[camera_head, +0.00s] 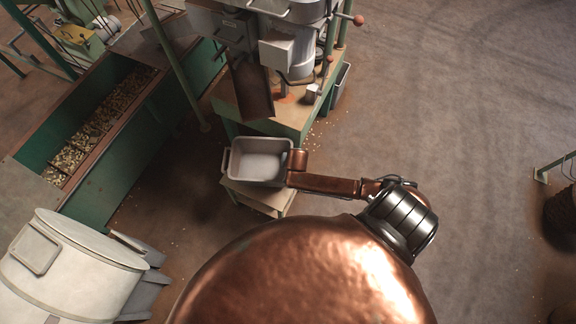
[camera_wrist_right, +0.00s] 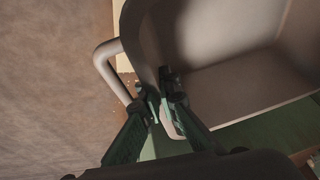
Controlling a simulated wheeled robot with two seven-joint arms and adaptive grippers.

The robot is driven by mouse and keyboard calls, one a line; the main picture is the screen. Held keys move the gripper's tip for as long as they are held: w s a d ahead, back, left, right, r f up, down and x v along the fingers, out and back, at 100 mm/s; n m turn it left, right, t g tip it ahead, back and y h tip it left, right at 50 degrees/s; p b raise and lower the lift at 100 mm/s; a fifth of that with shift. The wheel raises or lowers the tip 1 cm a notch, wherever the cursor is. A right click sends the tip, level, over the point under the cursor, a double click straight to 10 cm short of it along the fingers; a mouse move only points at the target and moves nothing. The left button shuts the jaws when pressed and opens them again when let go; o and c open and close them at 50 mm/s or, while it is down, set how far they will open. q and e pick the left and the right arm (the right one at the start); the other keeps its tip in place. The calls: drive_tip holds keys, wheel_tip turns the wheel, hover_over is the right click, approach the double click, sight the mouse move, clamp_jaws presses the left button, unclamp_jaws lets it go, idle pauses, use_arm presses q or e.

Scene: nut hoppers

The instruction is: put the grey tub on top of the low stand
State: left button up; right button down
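The grey tub (camera_head: 258,174) is upright and looks empty in the head view, with a handle at its left end. It is over the low stand (camera_head: 262,198), whose pale top shows along the tub's front. I cannot tell whether the tub rests on the stand or is just above it. My right arm reaches in from the right to the tub's right end, hiding its gripper there. In the right wrist view my right gripper (camera_wrist_right: 161,92) is shut on the tub's wall (camera_wrist_right: 147,50), one finger inside and one outside, beside a handle. My left gripper is not in view.
A green machine bench (camera_head: 307,107) stands right behind the tub, with a grey bin (camera_head: 341,88) at its side. A green hopper (camera_head: 98,192) full of nuts is at left. A large white vat (camera_head: 72,270) stands at lower left. The floor at right is mostly clear.

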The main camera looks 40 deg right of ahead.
drive_tip(key=f+b, duration=0.1)
drive_tip(key=f, duration=0.1)
drive_tip(key=w+f+b, duration=0.1)
drive_tip(key=shift+f, duration=0.4)
drive_tip(key=shift+r, duration=0.15)
drive_tip(key=shift+s, duration=0.1)
drive_tip(key=c, duration=2.6)
unclamp_jaws()
drive_tip(key=shift+s+f, duration=0.1)
drive_tip(key=shift+f, duration=0.15)
drive_tip(key=o, duration=0.4)
drive_tip(key=shift+o, duration=0.2)
